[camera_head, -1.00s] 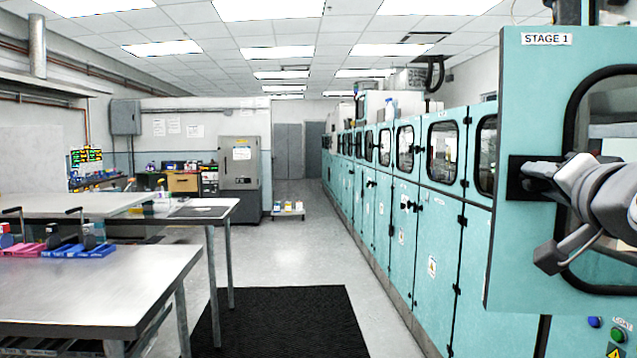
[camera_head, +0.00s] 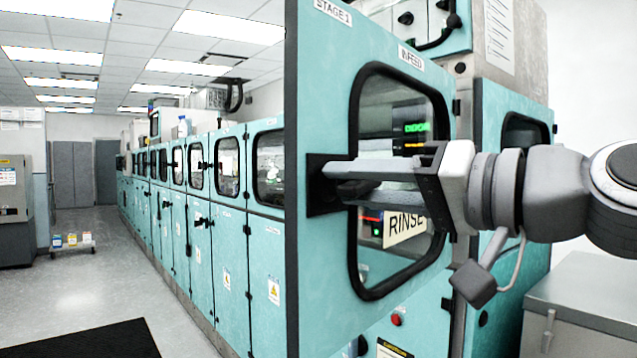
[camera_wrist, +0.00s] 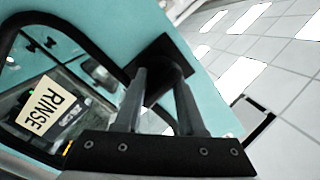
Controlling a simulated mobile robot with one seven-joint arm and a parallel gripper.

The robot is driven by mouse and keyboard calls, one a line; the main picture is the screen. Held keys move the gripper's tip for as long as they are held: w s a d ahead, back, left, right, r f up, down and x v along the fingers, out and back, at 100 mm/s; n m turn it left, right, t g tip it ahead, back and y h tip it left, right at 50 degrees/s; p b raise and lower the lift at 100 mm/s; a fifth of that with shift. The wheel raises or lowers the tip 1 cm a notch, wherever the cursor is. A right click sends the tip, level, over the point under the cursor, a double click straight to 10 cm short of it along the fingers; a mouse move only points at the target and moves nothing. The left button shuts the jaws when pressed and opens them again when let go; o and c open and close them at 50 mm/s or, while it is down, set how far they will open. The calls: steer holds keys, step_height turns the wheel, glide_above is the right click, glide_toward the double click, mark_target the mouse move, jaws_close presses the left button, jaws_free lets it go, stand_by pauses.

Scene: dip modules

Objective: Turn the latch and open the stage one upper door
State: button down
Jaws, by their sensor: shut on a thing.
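The teal stage one upper door (camera_head: 325,100) has a black-framed window and labels reading STAGE 1 and INFEED. Its left, free edge stands out towards me from the machine row, so it appears swung open. The black latch plate (camera_head: 316,200) is near that edge; it also shows in the wrist view (camera_wrist: 152,52). My gripper (camera_head: 335,180) reaches in from the right, its fingers shut at the latch. In the wrist view, both fingers (camera_wrist: 158,80) meet the black latch part. The latch handle itself is mostly hidden between the fingers, so its angle is unclear.
A RINSE sign (camera_head: 405,222) and a lit green display (camera_head: 417,128) show through the door's window. A grey cabinet (camera_head: 580,300) stands at lower right, under my arm.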

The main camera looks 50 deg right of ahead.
steer(key=shift+s+d+n+y, duration=0.15)
steer(key=shift+s+n+y, duration=0.15)
steer(key=shift+s, duration=0.65)
steer(key=shift+s+d+n+y, duration=0.1)
steer(key=shift+s+n+y, duration=0.15)
steer(key=shift+s, duration=0.65)
steer(key=shift+r, duration=0.1)
steer(key=c, duration=0.5)
jaws_free()
steer(key=s+d+p, duration=0.1)
steer(key=s+p, duration=0.2)
steer(key=s, duration=1.4)
steer(key=shift+s+d, duration=0.2)
steer(key=shift+d, duration=0.05)
